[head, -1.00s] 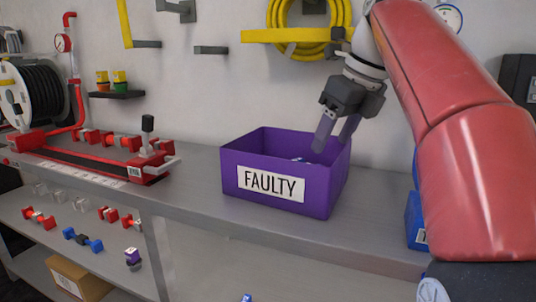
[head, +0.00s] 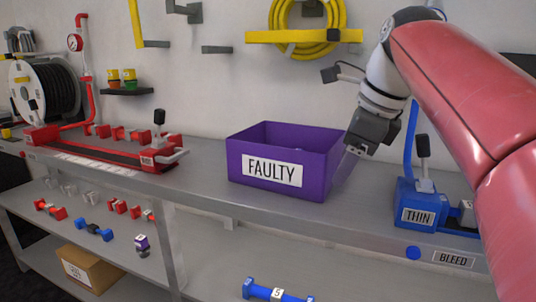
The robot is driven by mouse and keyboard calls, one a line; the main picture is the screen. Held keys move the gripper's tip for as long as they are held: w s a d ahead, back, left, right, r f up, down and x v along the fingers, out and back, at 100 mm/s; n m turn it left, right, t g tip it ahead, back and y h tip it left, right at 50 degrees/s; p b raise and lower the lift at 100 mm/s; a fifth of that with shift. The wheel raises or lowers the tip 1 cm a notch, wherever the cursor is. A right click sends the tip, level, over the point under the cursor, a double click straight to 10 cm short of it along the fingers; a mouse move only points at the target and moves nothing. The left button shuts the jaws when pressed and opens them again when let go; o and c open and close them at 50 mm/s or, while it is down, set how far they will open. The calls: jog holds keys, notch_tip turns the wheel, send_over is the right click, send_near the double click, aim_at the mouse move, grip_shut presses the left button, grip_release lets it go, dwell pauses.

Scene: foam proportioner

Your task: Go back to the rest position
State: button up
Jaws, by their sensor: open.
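My gripper (head: 347,168) is at the right side of the purple bin labelled FAULTY (head: 238,160), pointing down and to the left. Its fingers are open and hold nothing that I can see. They look faint against the bin's right wall, and I cannot tell how near they are to it. My red arm comes in from the right edge and covers part of the wall and bench. The inside of the bin is mostly hidden by its front wall.
A red proportioner unit (head: 110,150) stands at the left of the grey bench (head: 205,190). A blue unit labelled THIN (head: 418,200) is at the right, near my arm. The lower shelf holds several couplings, a cardboard box (head: 92,268) and a blue part (head: 275,292).

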jog(key=s+f+n+h, duration=0.1)
jog(key=s+f+n, duration=0.4)
jog(key=f+n, duration=0.2)
jog(key=s+d+f+n+t, duration=0.1)
jog(key=s+f+n, duration=0.5)
jog(key=f+n, duration=0.2)
jog(key=s+d+f+n+h, duration=0.1)
jog(key=s+f+n, duration=0.4)
jog(key=f, duration=0.5)
jog(key=n, duration=0.2)
jog(key=shift+s+f+n+t+h, duration=0.3)
jog(key=shift+s+f, duration=0.05)
jog(key=shift+s, duration=0.05)
